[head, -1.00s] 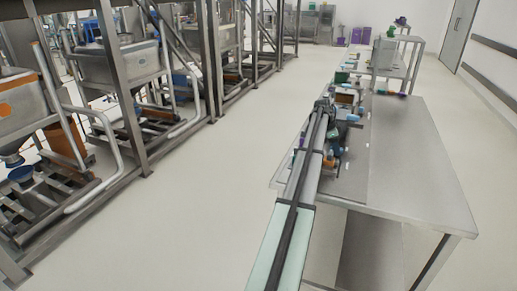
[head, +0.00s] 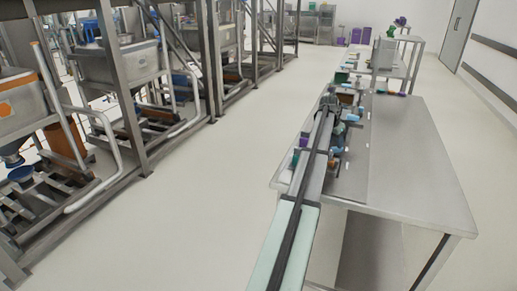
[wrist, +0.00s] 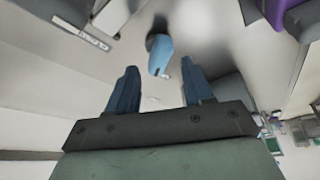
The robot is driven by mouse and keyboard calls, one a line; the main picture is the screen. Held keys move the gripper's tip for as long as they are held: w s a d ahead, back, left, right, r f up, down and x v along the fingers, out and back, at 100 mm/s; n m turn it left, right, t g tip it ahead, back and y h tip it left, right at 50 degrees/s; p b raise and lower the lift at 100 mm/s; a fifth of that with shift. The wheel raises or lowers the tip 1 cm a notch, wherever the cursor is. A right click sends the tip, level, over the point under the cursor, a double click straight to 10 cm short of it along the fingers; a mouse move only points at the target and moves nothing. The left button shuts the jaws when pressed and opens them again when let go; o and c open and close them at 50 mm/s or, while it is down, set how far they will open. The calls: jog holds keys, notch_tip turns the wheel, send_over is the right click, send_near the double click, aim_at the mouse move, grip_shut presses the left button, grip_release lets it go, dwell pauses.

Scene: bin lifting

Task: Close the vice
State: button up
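In the wrist view, my gripper (wrist: 159,70) is open, with its two dark blue fingers apart. A light blue rounded piece with a dark end (wrist: 161,54) shows beyond and between the fingertips, and I see no clear contact. It may be the vice's handle, but I cannot tell. A grey block (wrist: 232,90) is just right of the right finger. In the head view, my arm reaches over the left side of the steel table (head: 415,165). My gripper end is small there, among the objects. I cannot make out the vice or its jaws for certain.
In the head view, a purple item (head: 304,142) is left of my arm, and a light blue item (head: 351,117) is right of it. A second table with a grey box (head: 384,54) stands behind. The near table's right side is clear. Frames with machinery (head: 125,90) stand left.

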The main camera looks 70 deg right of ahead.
jog(key=v, duration=1)
jog(key=w+a+f+n, duration=0.1)
jog(key=w+f, duration=0.3)
jog(key=w, duration=0.5)
jog(key=w+a+f+n, duration=0.1)
jog(key=w+a+f, duration=0.3)
jog(key=w, duration=0.6)
jog(key=w+a+f+n+y, duration=0.1)
jog(key=w+a+f+n, duration=0.1)
jog(key=w+f, duration=0.4)
jog(key=shift+w+a+t, duration=0.2)
jog(key=shift+w+t, duration=0.2)
jog(key=shift+w, duration=1.85)
jog(key=shift+s, duration=0.1)
